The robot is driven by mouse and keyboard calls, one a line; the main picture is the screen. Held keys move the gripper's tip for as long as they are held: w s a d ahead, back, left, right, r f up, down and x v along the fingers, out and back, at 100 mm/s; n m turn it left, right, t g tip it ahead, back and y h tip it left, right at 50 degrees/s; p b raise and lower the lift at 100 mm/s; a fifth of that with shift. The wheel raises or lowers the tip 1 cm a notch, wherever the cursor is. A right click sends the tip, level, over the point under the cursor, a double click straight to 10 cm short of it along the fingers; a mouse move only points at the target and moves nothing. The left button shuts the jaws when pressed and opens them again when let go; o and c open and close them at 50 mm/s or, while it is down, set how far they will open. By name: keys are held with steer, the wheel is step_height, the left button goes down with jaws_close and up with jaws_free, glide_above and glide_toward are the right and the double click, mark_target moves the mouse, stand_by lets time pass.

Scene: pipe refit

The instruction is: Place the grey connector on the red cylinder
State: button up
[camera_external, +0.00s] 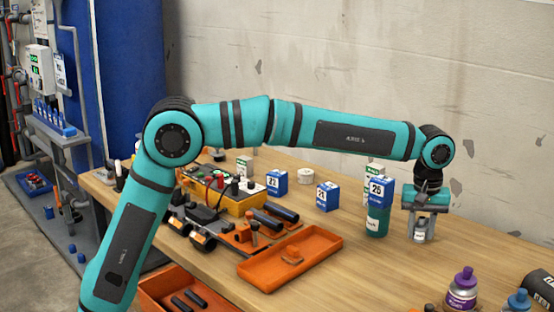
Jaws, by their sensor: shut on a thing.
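My gripper (420,236) is at the right side of the wooden table, pointing down, with its fingers low near the tabletop. It is shut on a small grey piece with a white label (420,233). I cannot tell for sure whether this is the grey connector, or whether it touches the table. No red cylinder can be made out clearly. A small reddish-brown upright peg (255,228) stands near the orange parts left of centre.
Just left of my gripper, a blue numbered box (379,190) sits above a green can (377,222). An orange tray (262,270) lies at centre front. Purple (461,290) and blue-capped (518,302) bottles stand front right. Table (390,275) is clear between tray and bottles.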

mark_target(422, 218)
step_height(422, 218, up, 12)
steer(key=shift+f, duration=0.1)
steer(key=w+a+n, duration=0.2)
steer(key=w+a, duration=0.2)
steer(key=w, duration=1)
steer(key=w+a+n, duration=0.2)
steer(key=w+a, duration=0.2)
steer(key=w, duration=1)
steer(key=w+a+n, duration=0.2)
steer(key=w+a, duration=0.6)
steer(key=w, duration=0.3)
steer(key=w+a+n, duration=0.2)
steer(key=w+a, duration=0.6)
steer(key=w, duration=0.2)
steer(key=w+a+n, duration=0.2)
steer(key=w+a, duration=0.6)
steer(key=a, duration=0.3)
steer(key=w+a+n, duration=0.2)
steer(key=w+a, duration=0.6)
steer(key=a, duration=0.4)
steer(key=w+a+n, duration=0.2)
steer(key=w+a, duration=0.2)
steer(key=a, duration=0.9)
steer(key=w+a+n, duration=0.1)
steer(key=w+a, duration=0.2)
steer(key=a, duration=0.9)
step_height(422, 218, down, 11)
steer(key=shift+w+r, duration=0.1)
steer(key=shift+d+f, duration=0.1)
steer(key=shift+f, duration=2)
